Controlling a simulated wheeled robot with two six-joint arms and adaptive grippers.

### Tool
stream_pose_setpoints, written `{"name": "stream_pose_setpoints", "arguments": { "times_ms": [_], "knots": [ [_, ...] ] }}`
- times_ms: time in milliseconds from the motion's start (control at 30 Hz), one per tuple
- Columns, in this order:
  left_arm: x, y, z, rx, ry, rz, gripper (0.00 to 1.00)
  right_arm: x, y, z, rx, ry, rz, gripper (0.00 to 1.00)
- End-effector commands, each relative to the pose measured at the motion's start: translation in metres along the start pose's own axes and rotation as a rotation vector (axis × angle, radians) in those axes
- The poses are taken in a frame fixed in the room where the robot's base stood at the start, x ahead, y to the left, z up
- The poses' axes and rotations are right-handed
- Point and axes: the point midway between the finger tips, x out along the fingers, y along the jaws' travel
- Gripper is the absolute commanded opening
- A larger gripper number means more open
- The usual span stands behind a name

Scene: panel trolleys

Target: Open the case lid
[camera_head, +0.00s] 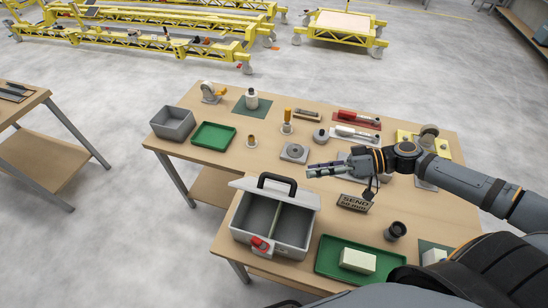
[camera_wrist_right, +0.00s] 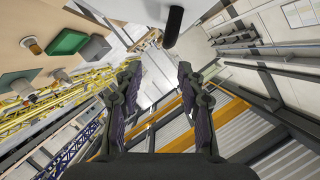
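The grey case (camera_head: 243,232) stands on the near left part of the table. Its lid (camera_head: 246,184) is raised at the back, and the inside with its divider (camera_head: 279,221) shows. A black handle (camera_head: 278,179) stands up at the lid, and a red latch (camera_head: 260,244) is on the front wall. My right gripper (camera_head: 318,170) is above the table, behind and right of the case, pointing left and apart from it. In the right wrist view its fingers (camera_wrist_right: 157,88) are spread with nothing between them. My left gripper is not in view.
A green tray (camera_head: 326,270) with a pale block (camera_head: 358,260) and a dark cup (camera_head: 395,231) stand right of the case. A grey bin (camera_head: 173,125) and another green tray (camera_head: 213,136) are at the far left.

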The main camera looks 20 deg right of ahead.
Motion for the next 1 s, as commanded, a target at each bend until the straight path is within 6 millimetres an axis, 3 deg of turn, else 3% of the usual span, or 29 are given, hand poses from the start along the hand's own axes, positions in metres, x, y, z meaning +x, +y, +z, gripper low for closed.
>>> {"name": "stream_pose_setpoints", "arguments": {
  "times_ms": [167, 400, 500, 667, 767, 1000],
  "knots": [
    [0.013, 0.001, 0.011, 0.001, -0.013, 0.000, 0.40, 0.008, 0.003, 0.003, -0.001, 0.001, -0.001, 0.39],
    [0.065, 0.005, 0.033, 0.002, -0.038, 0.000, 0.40, 0.045, 0.007, 0.008, -0.005, 0.004, -0.005, 0.39],
    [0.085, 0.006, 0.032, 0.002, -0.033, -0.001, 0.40, 0.059, 0.006, 0.007, -0.007, 0.007, -0.005, 0.39],
    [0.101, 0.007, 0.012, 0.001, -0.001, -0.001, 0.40, 0.082, 0.003, 0.003, -0.006, 0.011, -0.006, 0.39],
    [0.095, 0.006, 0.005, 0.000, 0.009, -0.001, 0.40, 0.089, -0.002, -0.001, -0.003, 0.009, -0.008, 0.39],
    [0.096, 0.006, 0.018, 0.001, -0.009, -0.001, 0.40, 0.103, -0.001, 0.000, -0.001, 0.003, -0.003, 0.39]
  ]
}}
